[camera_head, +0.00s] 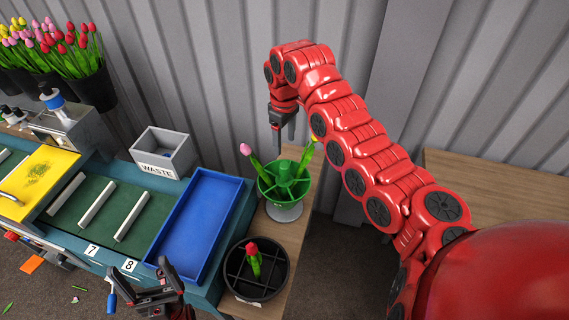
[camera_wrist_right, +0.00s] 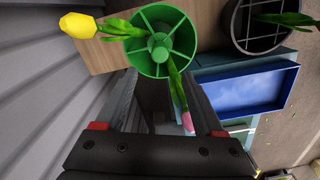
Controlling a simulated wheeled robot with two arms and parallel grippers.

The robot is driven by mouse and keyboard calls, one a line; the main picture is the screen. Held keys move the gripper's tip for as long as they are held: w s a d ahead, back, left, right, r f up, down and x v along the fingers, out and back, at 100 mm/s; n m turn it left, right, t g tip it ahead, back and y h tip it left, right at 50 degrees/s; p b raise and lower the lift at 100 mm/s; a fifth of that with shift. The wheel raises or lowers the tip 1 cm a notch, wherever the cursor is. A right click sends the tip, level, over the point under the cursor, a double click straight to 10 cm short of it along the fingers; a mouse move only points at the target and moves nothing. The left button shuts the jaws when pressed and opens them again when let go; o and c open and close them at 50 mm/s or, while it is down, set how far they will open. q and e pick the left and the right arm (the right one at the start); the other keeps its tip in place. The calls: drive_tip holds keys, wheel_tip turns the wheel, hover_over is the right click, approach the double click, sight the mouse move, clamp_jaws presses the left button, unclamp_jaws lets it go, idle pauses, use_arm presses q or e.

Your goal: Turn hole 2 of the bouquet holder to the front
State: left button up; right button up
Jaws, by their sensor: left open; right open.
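The bouquet holder (camera_head: 285,186) is a green round bowl split by spokes, on a pale round foot on the wooden table. It also shows in the right wrist view (camera_wrist_right: 178,17). It holds a pink tulip (camera_head: 246,150) leaning left and a yellow tulip (camera_head: 308,152) leaning right, its head partly hidden by my right arm. I cannot read any hole number. My right gripper (camera_head: 281,150) is open and empty, fingers pointing down above the holder's back side. My left gripper (camera_head: 165,280) is open and empty, low at the front, near the blue tray's front edge.
A black divided pot (camera_head: 284,268) with a red tulip (camera_head: 253,256) stands in front of the holder. A blue tray (camera_head: 200,225), a grey WASTE bin (camera_head: 160,152) and a green sorting board (camera_head: 75,215) lie left. A corrugated wall is close behind.

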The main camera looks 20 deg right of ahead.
sight(285, 165)
wheel_tip(285, 165, down, 10)
drive_tip(key=p, duration=0.3)
drive_tip(key=shift+a+p, duration=0.1)
drive_tip(key=shift+p, duration=0.2)
drive_tip(key=shift+f, duration=0.65)
clamp_jaws()
idle(0.5)
